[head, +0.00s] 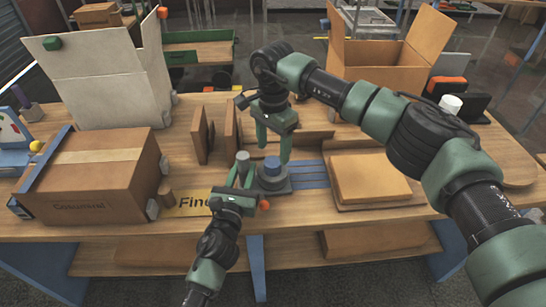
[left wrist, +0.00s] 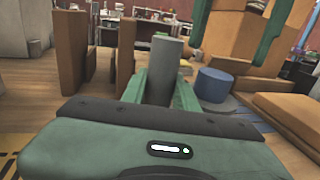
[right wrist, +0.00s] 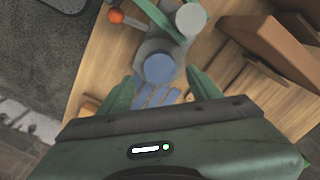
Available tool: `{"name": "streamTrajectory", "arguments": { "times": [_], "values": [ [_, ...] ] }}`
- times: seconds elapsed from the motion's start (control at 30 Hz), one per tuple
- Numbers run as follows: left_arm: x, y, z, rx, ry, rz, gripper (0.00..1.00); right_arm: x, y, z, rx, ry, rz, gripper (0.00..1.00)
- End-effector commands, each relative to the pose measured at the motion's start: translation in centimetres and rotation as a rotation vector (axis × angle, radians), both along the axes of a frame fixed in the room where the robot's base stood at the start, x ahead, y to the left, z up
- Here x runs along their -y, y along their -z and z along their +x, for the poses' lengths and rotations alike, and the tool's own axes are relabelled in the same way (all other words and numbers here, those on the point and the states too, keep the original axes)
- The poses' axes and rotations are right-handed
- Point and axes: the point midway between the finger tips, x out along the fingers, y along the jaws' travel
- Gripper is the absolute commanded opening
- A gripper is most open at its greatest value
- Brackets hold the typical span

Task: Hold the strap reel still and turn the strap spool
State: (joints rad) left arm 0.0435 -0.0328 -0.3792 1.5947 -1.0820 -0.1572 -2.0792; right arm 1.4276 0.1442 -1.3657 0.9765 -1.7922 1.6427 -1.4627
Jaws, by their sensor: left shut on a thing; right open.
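The strap reel is a dark grey base (head: 276,186) with an upright grey post (head: 243,158); the post also shows in the left wrist view (left wrist: 166,68). The strap spool (head: 271,164), a short blue cylinder, stands beside the post on the base; it also shows in the right wrist view (right wrist: 159,68). My left gripper (head: 243,174) is shut on the grey post. My right gripper (head: 273,150) points down with its fingers apart, just above and around the spool's sides in the head view. Whether its fingers touch the spool is unclear.
Blue straps (head: 312,174) lie right of the reel, beside a brown stack (head: 370,180). A closed carton (head: 95,180) and a yellow label (head: 190,205) are at left. Upright brown boards (head: 203,135) stand behind. Open boxes (head: 105,85) (head: 385,55) stand farther back.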

Motion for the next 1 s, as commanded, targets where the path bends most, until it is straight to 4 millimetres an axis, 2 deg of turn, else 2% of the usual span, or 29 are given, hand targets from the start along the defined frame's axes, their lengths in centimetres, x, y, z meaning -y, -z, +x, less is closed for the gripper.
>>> {"name": "streamTrajectory", "arguments": {
  "times": [0.1, 0.23, 0.6, 0.63, 0.83, 0.87, 1.0],
  "values": [
    [0.0, 0.1, 0.0, -0.002, 0.000, 0.000, 0.00, 0.0, 2.1, -0.1, -0.003, 0.000, 0.000, 0.63],
    [0.0, 0.1, 0.0, -0.002, 0.000, 0.000, 0.00, -0.1, 3.4, 0.0, -0.001, 0.000, 0.001, 0.63],
    [0.0, 0.1, 0.0, -0.001, 0.000, 0.000, 0.00, 0.0, 4.0, 0.0, 0.000, 0.000, 0.000, 0.63],
    [0.0, 0.1, 0.0, -0.001, 0.000, 0.000, 0.00, 0.0, 4.0, 0.0, 0.001, 0.000, 0.001, 0.60],
    [0.0, 0.1, 0.0, -0.001, 0.000, 0.000, 0.00, 0.0, 3.9, 0.0, 0.001, 0.000, 0.001, 0.05],
    [0.0, 0.1, 0.0, -0.001, 0.000, 0.000, 0.00, 0.0, 3.9, 0.0, 0.001, 0.000, 0.001, 0.01],
    [0.0, 0.1, 0.0, -0.001, 0.000, 0.000, 0.00, 0.0, 3.9, 0.0, 0.001, 0.005, 0.001, 0.01]
  ]
}}
